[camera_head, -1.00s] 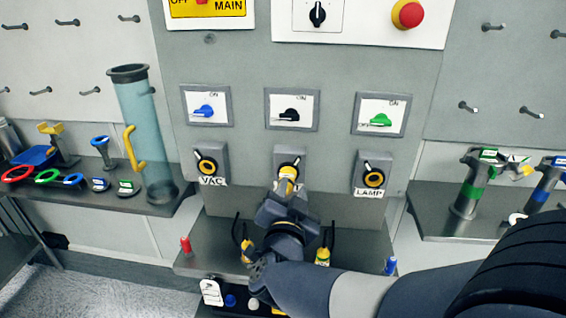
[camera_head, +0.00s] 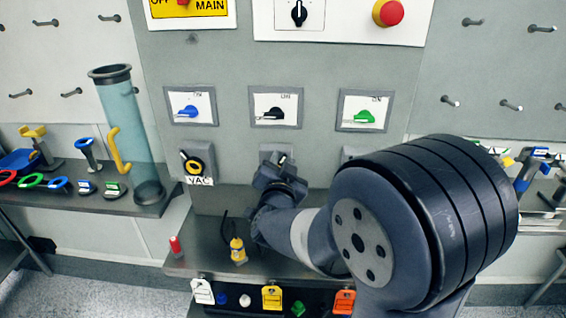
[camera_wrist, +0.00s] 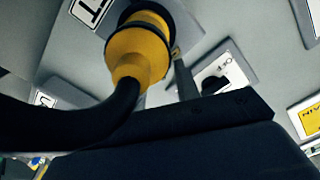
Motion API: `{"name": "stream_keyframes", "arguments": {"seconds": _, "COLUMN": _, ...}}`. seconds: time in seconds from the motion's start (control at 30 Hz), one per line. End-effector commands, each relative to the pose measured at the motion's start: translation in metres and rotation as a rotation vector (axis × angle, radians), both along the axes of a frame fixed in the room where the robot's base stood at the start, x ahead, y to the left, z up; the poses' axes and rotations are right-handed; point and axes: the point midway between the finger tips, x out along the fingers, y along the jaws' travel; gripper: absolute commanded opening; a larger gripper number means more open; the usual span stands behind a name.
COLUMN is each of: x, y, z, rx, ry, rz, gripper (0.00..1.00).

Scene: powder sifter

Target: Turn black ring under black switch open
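The black switch (camera_head: 276,114) sits in a white panel in the middle of the wall, between a blue and a green switch. In the head view my gripper (camera_head: 278,161) is at the socket below it and hides most of that socket. In the wrist view a yellow plug (camera_wrist: 138,52) with a thick black cable sits in that socket. The black ring (camera_wrist: 150,18) shows around the plug's far end. One finger (camera_wrist: 184,80) stands beside the plug, close to the ring's small lever. I cannot see the other finger. The black switch (camera_wrist: 215,82) is also in the wrist view.
The VAC socket (camera_head: 193,163) is to the left, with its blue switch (camera_head: 188,112) above. A shelf (camera_head: 200,255) below carries a yellow plug (camera_head: 238,250) and a red piece (camera_head: 175,246).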

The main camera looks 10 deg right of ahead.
Motion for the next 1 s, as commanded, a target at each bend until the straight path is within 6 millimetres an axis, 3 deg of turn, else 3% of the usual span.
{"name": "stream_keyframes", "arguments": {"seconds": 0.4, "x": -0.0003, "y": 0.0002, "z": 0.0002, "rx": 0.000, "ry": 0.000, "rz": 0.000, "gripper": 0.01}}
{"name": "stream_keyframes", "arguments": {"seconds": 1.0, "x": 0.0009, "y": 0.0045, "z": 0.0033, "rx": -0.088, "ry": 0.029, "rz": 0.001, "gripper": 0.00}}
